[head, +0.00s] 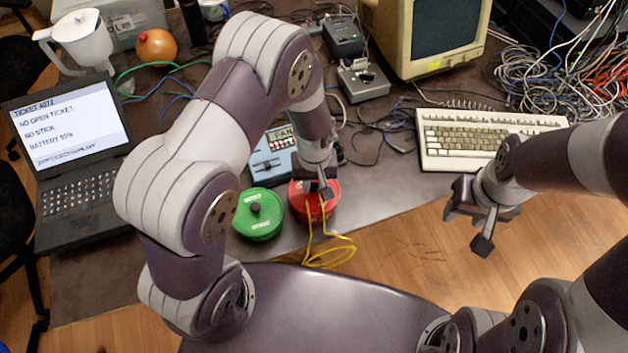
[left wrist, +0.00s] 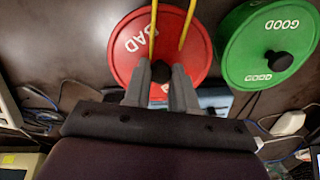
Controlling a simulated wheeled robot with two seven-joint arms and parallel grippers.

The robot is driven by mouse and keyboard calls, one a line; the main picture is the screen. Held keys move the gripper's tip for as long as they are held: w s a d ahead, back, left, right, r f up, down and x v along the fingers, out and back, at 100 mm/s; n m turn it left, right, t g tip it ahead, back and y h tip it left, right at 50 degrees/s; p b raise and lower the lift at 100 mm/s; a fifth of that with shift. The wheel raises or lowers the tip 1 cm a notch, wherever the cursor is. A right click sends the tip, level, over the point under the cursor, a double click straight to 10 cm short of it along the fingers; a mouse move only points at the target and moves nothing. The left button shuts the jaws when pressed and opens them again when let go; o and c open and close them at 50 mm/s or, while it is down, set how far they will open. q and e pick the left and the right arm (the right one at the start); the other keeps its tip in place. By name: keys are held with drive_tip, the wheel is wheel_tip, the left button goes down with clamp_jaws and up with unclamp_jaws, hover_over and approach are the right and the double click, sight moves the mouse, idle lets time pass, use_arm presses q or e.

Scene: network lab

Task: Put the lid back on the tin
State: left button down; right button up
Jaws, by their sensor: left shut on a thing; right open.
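The red lid (head: 327,206), marked BAD in the left wrist view (left wrist: 125,62), is at the table's front edge. My left gripper (head: 320,187) is above it, with both fingers shut on its dark knob (left wrist: 159,73). The fingers and arm hide part of the lid, and I cannot tell whether it sits on a tin. The green tin (head: 258,225) stands to its left with its lid on, marked GOOD in the left wrist view (left wrist: 246,38). My right gripper (head: 468,222) is open and empty, beyond the table edge at the right.
A yellow cable (head: 335,252) runs across the red lid and loops over the table edge. Behind are a blue meter (head: 270,160) and a grey box (head: 363,82). A laptop (head: 70,150) stands at left, a keyboard (head: 470,140) at right. Loose cables crowd the back.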

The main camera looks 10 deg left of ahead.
idle(0.4)
use_arm(q)
drive_tip(key=shift+c, duration=1.8)
unclamp_jaws()
wheel_tip(320, 180, up, 7)
drive_tip(key=p, duration=0.6)
drive_tip(key=shift+p, duration=0.3)
clamp_jaws()
drive_tip(key=shift+f, duration=0.2)
